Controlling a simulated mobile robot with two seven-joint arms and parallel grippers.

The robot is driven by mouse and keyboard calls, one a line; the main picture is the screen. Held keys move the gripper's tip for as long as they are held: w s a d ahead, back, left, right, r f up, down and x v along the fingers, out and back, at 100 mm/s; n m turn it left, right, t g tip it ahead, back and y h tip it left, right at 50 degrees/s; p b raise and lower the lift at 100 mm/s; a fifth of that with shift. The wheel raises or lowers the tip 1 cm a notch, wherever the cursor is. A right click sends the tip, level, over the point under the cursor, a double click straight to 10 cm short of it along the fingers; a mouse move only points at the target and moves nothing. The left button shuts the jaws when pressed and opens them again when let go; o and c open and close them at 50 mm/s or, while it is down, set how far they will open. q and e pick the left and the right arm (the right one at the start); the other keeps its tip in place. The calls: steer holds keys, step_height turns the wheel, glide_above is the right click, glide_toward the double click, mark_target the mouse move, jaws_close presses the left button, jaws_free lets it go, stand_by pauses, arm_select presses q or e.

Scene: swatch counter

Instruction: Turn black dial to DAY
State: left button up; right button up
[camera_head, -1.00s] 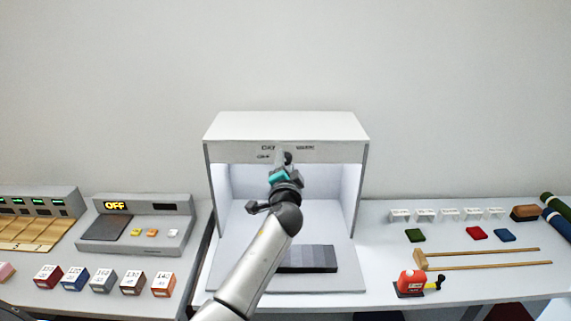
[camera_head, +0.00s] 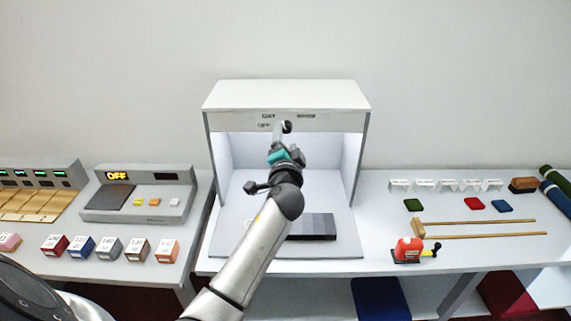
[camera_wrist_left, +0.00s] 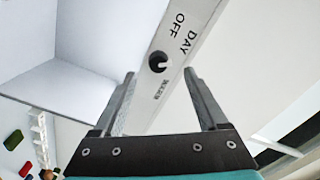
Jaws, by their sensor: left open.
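The black dial (camera_head: 287,127) is on the white front header of the light booth (camera_head: 230,121). In the left wrist view the dial (camera_wrist_left: 159,62) shows close up, with OFF and DAY printed to one side and a smaller, blurred label on the other. Its pointer setting is too small to read surely. My left gripper (camera_head: 281,137) is in front of the header, just below the dial. In the left wrist view its two fingers (camera_wrist_left: 160,75) are apart, with the dial appearing between their tips and no clear contact. My right gripper is not in view.
A grey panel (camera_head: 140,214) with an OFF display stands left of the booth, with several coloured blocks before it. A red device (camera_head: 408,249) and wooden sticks lie on the right counter.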

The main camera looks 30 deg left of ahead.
arm_select(q)
steer(key=v, duration=1.1)
steer(key=shift+b, duration=0.4)
steer(key=shift+s+a, duration=0.1)
steer(key=s+d+f+n+g+h, duration=0.4)
steer(key=s+f+g+h, duration=0.15)
steer(key=s+f, duration=0.75)
steer(key=s+d+f+g+h, duration=0.2)
steer(key=s+d+f+g, duration=0.15)
steer(key=s, duration=0.35)
steer(key=s+d+f+g+h, duration=0.3)
steer(key=s+d, duration=0.2)
steer(key=s, duration=0.1)
step_height(320, 180, down, 25)
steer(key=b, duration=0.5)
steer(key=s+a+f+g+b, duration=0.2)
steer(key=s+f+b, duration=0.3)
steer(key=s+f, duration=1.2)
step_height(320, 180, down, 4)
steer(key=shift+a+r+m+y, duration=0.1)
steer(key=shift+a+m+y, duration=0.35)
steer(key=shift+a, duration=0.1)
